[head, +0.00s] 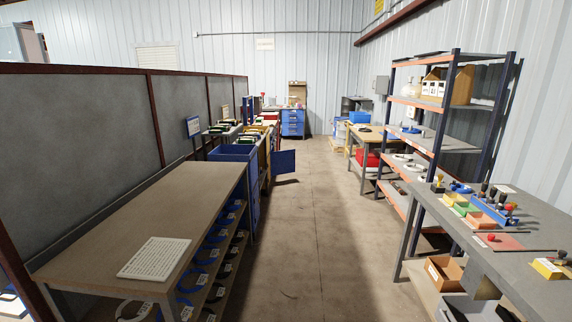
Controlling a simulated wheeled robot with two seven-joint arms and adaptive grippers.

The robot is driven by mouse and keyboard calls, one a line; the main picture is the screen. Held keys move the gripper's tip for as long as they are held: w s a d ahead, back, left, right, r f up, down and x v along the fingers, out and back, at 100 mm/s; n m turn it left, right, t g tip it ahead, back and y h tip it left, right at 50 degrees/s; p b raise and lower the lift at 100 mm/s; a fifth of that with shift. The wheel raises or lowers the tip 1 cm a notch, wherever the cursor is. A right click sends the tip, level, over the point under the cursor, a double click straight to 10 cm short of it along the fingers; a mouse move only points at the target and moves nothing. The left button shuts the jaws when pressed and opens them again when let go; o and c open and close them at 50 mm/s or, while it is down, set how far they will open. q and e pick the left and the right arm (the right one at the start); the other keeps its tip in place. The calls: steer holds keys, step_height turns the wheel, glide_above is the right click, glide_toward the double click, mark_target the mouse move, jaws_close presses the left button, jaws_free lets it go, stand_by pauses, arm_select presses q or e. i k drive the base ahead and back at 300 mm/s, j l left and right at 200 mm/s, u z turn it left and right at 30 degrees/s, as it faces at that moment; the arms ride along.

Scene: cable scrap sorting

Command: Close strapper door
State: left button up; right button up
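A blue door panel (285,163) stands swung out into the aisle, apart from its cabinet front, so it looks open. It belongs to what appears to be the blue strapper cabinet (253,192), beyond the far end of the left workbench. The hinge is too small to make out clearly. The cabinet's inside is hidden from this angle. Neither of my grippers shows in the head view.
A brown-topped workbench (150,222) with a white perforated sheet (155,258) runs along the left. A shelf rack (433,137) and a grey bench (500,240) with tools line the right. The concrete aisle (305,225) between them is clear up to the door.

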mark_target(282, 162)
steer(key=i+z, duration=0.1)
steer(key=i, duration=5.3)
steer(key=j, duration=0.1)
